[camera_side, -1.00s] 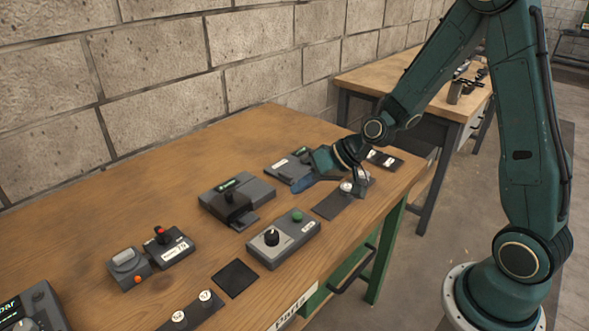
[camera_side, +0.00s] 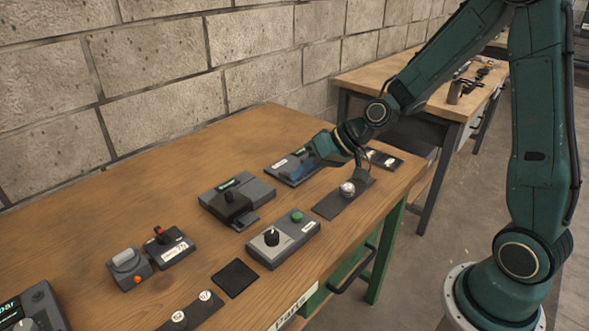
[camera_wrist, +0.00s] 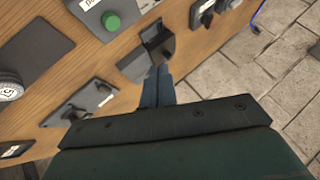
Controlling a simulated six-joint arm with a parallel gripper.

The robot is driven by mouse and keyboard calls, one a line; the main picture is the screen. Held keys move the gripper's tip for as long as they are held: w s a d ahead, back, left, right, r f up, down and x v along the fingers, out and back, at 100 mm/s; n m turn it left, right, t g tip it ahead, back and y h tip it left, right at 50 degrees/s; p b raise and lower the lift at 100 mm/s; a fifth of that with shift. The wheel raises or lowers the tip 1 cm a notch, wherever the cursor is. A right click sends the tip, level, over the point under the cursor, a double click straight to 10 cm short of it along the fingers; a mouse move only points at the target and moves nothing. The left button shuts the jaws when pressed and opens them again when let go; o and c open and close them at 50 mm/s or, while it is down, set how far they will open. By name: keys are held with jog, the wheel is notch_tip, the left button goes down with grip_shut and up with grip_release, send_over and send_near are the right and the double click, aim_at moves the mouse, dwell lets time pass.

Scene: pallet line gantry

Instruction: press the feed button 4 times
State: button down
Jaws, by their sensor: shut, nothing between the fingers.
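A green round button (camera_side: 297,216) sits on a grey control box that also carries a black knob. A green button (camera_wrist: 112,22) also shows at the top left of the wrist view. I cannot tell from the small labels which control is the feed button. My gripper (camera_side: 303,173) is at the far right part of the bench, beside the rear dark labelled device (camera_side: 283,169), away from the green button. In the wrist view my gripper (camera_wrist: 157,72) shows its blue fingers shut and empty, with their tips in front of a dark grey device (camera_wrist: 147,54). Contact cannot be told.
A black lever unit (camera_side: 233,201) stands behind the button box. A silver round knob (camera_side: 347,188) on a dark plate is close to my gripper. A red-topped control (camera_side: 161,233) and an orange button (camera_side: 138,280) are left. Bare wood lies at the back left.

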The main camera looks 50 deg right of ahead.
aim_at(302, 216)
dwell(0.5)
jog(key=shift+f, duration=4.25)
jog(key=shift+f, duration=0.95)
jog(key=shift+r, duration=0.1)
dwell(0.4)
jog(key=shift+r, duration=0.85)
jog(key=shift+r, duration=0.1)
jog(key=shift+r, duration=2.4)
